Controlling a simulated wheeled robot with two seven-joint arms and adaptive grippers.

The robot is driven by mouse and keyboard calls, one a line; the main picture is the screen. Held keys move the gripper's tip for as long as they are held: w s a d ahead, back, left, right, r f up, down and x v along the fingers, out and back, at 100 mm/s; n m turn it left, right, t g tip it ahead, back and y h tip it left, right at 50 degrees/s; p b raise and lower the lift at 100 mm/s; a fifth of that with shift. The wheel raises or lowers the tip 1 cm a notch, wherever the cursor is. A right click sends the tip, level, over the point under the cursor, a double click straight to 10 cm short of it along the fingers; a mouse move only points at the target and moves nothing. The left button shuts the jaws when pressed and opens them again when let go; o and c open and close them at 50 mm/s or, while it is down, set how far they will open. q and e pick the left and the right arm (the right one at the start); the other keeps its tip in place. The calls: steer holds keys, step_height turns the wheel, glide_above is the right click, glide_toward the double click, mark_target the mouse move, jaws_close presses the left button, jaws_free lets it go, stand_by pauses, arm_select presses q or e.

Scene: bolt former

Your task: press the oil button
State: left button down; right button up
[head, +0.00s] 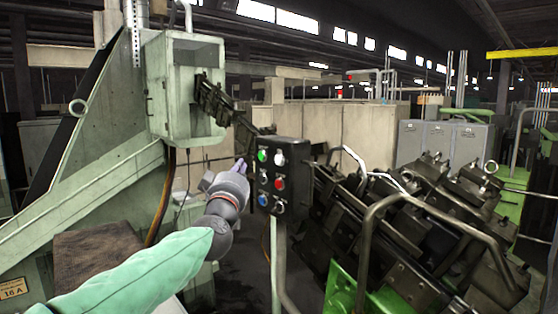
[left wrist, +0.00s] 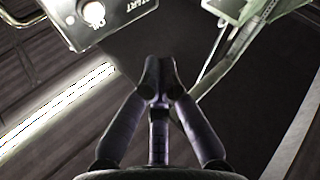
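A dark control box (head: 266,176) on a post carries several coloured buttons. The oil button (left wrist: 94,12) is white, with the letters OIL beside it, at the top left of the left wrist view. A white button (head: 279,158) shows at the upper right of the box in the head view. My left gripper (head: 240,164) is just left of the box, fingers pointing up toward it and apart from the white button. In the left wrist view its fingers (left wrist: 159,78) come together at the tips, with nothing held. My right gripper is not in view.
A green button (head: 262,155), a red button (head: 280,183) and a blue button (head: 263,200) sit close by on the box. Dark machinery with curved bars (head: 400,225) stands to the right. A pale green machine (head: 110,130) stands at left.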

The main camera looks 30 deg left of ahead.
mark_target(279, 160)
arm_select(q)
steer(key=w+d+p, duration=0.3)
steer(key=w, duration=0.5)
steer(key=shift+d, duration=0.2)
steer(key=shift+w, duration=0.1)
stand_by(1.6)
steer(key=shift+w+d, duration=0.15)
steer(key=shift+w, duration=0.25)
steer(key=shift+w+d+p, duration=0.2)
steer(key=shift+w+p, duration=0.15)
steer(key=shift+p, duration=0.1)
stand_by(0.6)
steer(key=shift+s+a, duration=0.1)
stand_by(0.3)
steer(key=shift+s+a+b, duration=0.25)
steer(key=shift+s+b, duration=0.1)
steer(key=shift+s, duration=0.35)
